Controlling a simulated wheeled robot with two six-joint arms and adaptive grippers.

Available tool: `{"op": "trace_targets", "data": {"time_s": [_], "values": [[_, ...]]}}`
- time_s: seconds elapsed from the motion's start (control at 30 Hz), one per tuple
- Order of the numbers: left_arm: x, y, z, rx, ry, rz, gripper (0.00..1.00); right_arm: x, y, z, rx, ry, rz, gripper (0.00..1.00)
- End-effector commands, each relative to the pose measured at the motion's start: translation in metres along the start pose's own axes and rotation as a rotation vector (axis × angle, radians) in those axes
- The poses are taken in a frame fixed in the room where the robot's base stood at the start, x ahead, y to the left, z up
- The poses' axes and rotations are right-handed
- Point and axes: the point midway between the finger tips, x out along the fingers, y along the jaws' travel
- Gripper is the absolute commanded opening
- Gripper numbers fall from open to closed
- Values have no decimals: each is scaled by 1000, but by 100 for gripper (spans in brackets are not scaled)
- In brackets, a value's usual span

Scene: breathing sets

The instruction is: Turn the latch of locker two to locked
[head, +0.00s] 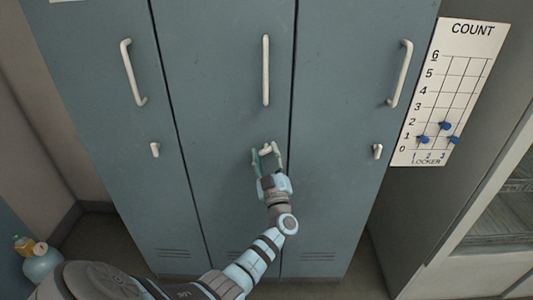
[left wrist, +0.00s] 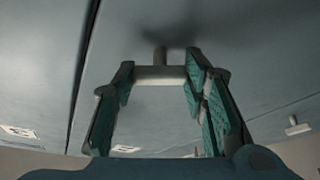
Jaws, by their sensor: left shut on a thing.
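The middle of the three blue-grey lockers (head: 230,85) has a long pale handle and, below it, a small pale latch (head: 266,149). My left gripper (head: 267,156) is at that latch, with one finger on each side of it. In the left wrist view the pale latch bar (left wrist: 160,75) spans between the fingertips, with its stem running to the door. The gripper is shut on the latch. The fingers partly cover the latch in the head view, so its exact angle is hard to tell there. My right gripper is not in view.
The left locker's latch (head: 155,150) and the right locker's latch (head: 377,151) stand upright. A COUNT board (head: 470,65) with blue pegs is at the right, beside a glass-fronted cabinet (head: 500,210). A teal bottle (head: 43,265) stands at the lower left.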

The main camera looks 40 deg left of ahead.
Motion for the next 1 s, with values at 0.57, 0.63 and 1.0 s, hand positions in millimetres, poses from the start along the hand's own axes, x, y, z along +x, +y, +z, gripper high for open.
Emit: {"op": "trace_targets", "data": {"time_s": [0.57,0.63,1.0], "values": [[1,5,-2,-505,-2,-210,12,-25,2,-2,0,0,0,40],[1,5,-2,-565,-2,-234,12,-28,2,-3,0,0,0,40],[1,6,-3,-834,-1,-346,12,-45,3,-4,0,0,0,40]]}}
